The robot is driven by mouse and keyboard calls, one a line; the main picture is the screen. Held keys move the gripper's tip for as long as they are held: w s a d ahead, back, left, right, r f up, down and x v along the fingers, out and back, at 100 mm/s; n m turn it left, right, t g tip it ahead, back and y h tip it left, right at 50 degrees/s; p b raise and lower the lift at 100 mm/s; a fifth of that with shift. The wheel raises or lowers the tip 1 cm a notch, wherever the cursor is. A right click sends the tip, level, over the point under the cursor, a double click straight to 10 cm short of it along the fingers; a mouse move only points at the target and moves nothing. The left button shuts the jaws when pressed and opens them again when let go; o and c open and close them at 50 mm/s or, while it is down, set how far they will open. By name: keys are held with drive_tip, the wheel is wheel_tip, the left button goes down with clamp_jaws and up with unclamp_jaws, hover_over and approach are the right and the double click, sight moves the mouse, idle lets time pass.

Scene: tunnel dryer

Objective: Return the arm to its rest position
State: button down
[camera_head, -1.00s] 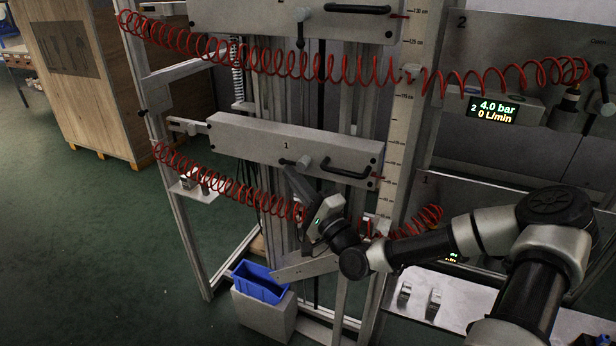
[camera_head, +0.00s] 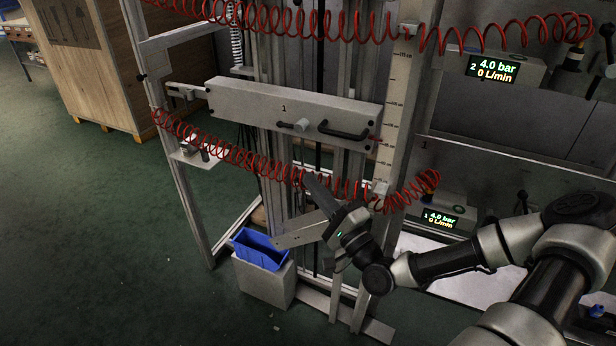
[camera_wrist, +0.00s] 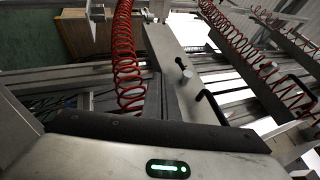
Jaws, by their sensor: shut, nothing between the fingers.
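My gripper (camera_head: 316,186) is in the middle of the head view, its dark fingers pointing up and to the left, in front of the frame's vertical rails. It is shut and empty. It is below the grey carriage bar marked 1 (camera_head: 285,108), and the lower red coiled hose (camera_head: 225,150) passes close by it in the picture; whether they touch I cannot tell. My arm reaches in from the lower right.
A blue bin (camera_head: 258,250) sits on a grey box at the frame's foot. An upper red hose (camera_head: 330,25) crosses above. Displays reading 4.0 bar and 0 L/min (camera_head: 492,68) are at the right. A wooden crate (camera_head: 95,70) stands back left; the green floor left is open.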

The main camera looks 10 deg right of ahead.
idle(0.4)
drive_tip(key=s+a+f+n+g+h, duration=0.1)
drive_tip(key=a+f+n+g, duration=0.4)
drive_tip(key=f+n+g, duration=0.4)
drive_tip(key=s+d+r+n+g+h+p, duration=0.1)
drive_tip(key=s+d+r+g+h, duration=0.25)
drive_tip(key=d+r+h, duration=0.2)
drive_tip(key=s+d+r+n+g+h, duration=0.1)
drive_tip(key=s+d+r+g+h, duration=0.1)
drive_tip(key=s+d+r+h, duration=0.35)
drive_tip(key=s+a+r+n+y+b, duration=0.1)
drive_tip(key=s+a+r+n+y, duration=0.3)
drive_tip(key=s+r, duration=0.95)
wheel_tip(320, 180, up, 25)
drive_tip(key=s+a+h+p, duration=0.1)
drive_tip(key=s+p, duration=0.1)
drive_tip(key=p, duration=2.3)
drive_tip(key=shift+a+p, duration=0.15)
drive_tip(key=shift+p, duration=0.25)
